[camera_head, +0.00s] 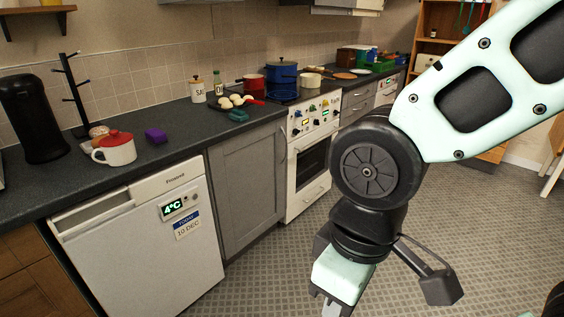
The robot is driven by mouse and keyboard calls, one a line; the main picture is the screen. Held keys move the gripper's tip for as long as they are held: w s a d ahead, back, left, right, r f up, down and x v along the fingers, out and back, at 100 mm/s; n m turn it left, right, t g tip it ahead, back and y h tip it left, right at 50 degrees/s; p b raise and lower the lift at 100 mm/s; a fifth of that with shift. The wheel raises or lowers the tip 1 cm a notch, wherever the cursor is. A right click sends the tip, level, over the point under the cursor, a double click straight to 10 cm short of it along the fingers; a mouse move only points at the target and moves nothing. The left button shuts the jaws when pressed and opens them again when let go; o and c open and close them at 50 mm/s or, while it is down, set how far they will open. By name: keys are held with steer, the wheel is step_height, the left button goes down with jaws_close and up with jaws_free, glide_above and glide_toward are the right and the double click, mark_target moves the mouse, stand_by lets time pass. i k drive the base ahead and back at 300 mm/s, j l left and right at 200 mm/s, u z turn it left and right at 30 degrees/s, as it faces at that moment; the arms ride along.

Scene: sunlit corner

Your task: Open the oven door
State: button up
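The white oven (311,118) stands in the row of units under the worktop, with a control panel of knobs and small lit displays on its front. Its oven door (311,164) has a dark glass window and looks shut. A lower front panel with a handle is below the window. My gripper (334,303) hangs at the bottom of the picture, pointing down, nearer to the camera than the oven and clear of it. Its fingertips run to the lower edge of the picture, so its opening cannot be made out. My forearm hides part of the units right of the oven.
A grey cupboard (248,188) and a white fridge (152,250) stand left of the oven. Blue (282,75) and red (252,84) pots stand by the hob, above the oven. The patterned floor (265,268) in front is clear. A wooden shelf unit (436,38) is at the back right.

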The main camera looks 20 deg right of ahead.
mark_target(329, 130)
steer(key=z, duration=0.5)
steer(key=i+u, duration=0.1)
steer(key=i, duration=0.65)
steer(key=i+u, duration=0.1)
steer(key=i, duration=0.65)
steer(key=i+l+u, duration=0.1)
steer(key=i, duration=0.6)
steer(key=i+l, duration=0.2)
steer(key=i, duration=0.55)
steer(key=j+u, duration=0.05)
